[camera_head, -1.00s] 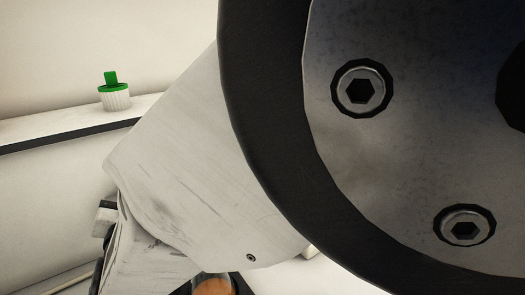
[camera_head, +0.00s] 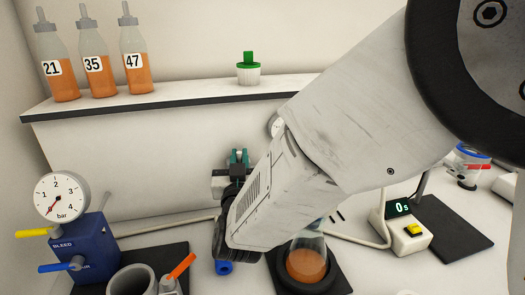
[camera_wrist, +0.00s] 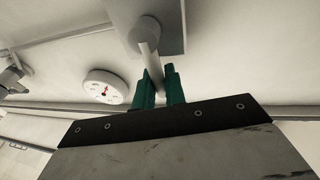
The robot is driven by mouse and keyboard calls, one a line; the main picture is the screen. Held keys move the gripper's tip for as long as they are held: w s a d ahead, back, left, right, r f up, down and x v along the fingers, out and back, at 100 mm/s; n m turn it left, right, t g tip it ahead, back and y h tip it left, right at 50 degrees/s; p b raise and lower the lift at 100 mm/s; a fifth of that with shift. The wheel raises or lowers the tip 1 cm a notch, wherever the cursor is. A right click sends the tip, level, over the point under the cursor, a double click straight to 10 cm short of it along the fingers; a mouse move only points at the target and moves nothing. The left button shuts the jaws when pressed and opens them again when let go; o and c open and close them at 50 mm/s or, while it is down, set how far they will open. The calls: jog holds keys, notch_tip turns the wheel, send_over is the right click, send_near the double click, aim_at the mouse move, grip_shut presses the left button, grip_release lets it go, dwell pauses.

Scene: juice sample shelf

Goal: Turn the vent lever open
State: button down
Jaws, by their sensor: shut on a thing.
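A pale lever (camera_wrist: 150,60) projects from a round hub on a grey plate (camera_wrist: 173,15) in the wrist view. It carries no readable label; I take it for the vent lever. My gripper (camera_wrist: 160,83) has its teal fingers on either side of the lever, shut on it. In the head view my gripper (camera_head: 238,157) shows small in front of the back panel, partly behind my own wrist. The lever cannot be made out there, so its angle is unclear in that view.
A dial gauge (camera_wrist: 104,87) is left of the fingers. A shelf (camera_head: 160,97) holds numbered bottles (camera_head: 98,64) and a green-topped white jar (camera_head: 249,72). A blue valve box (camera_head: 80,250) stands at left. A flask (camera_head: 306,265) is below my arm, a timer (camera_head: 407,228) at right.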

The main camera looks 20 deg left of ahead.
dwell(0.3)
jog(key=c, duration=1.5)
grip_release()
jog(key=shift+v, duration=3.9)
